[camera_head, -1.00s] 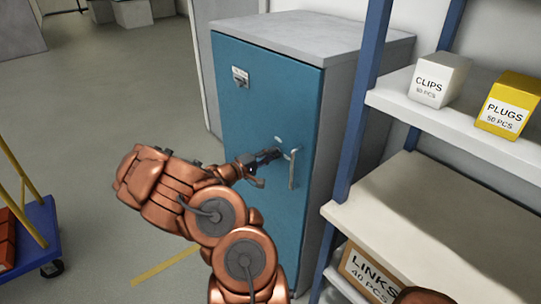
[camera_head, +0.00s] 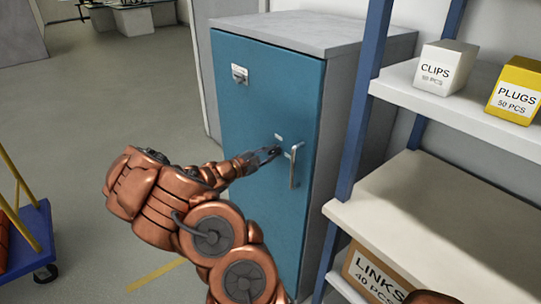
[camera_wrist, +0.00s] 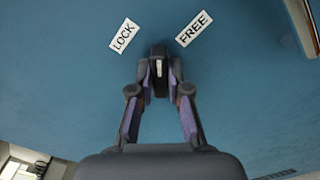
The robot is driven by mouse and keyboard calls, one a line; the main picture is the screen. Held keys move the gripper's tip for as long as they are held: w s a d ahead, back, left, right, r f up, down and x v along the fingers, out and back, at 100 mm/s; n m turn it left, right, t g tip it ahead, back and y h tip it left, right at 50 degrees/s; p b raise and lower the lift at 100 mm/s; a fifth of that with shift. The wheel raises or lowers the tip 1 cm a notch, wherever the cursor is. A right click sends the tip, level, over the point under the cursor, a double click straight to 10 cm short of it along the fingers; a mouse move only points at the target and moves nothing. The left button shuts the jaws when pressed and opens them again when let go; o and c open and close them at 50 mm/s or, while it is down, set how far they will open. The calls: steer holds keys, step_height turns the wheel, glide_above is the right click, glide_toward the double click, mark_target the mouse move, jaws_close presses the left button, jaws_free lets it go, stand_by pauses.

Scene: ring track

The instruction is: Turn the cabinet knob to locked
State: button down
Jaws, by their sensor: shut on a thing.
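The blue cabinet door (camera_head: 250,110) faces me, with a grey handle (camera_head: 293,168) at its right side. In the wrist view, a dark knob (camera_wrist: 158,66) with a white mark on its face stands out from the blue door. A LOCK label (camera_wrist: 124,36) lies up and left of it, a FREE label (camera_wrist: 194,28) up and right. The white mark points about straight up, between the two labels. My gripper (camera_wrist: 160,84) is shut on the knob, one finger on each side. In the head view my gripper (camera_head: 268,154) is at the door, just left of the handle, and mostly hides the knob.
A shelf rack (camera_head: 440,195) with boxes of clips (camera_head: 443,68), plugs (camera_head: 517,92) and links (camera_head: 375,275) stands close on the right. A blue trolley (camera_head: 33,240) is at the left. The floor between trolley and cabinet is clear.

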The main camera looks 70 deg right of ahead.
steer(key=n+p, duration=0.1)
steer(key=n, duration=0.4)
steer(key=shift+r, duration=0.1)
steer(key=shift+n+p, duration=1)
steer(key=shift+n, duration=1.1)
steer(key=c, duration=1.1)
jaws_free()
steer(key=shift+v, duration=6)
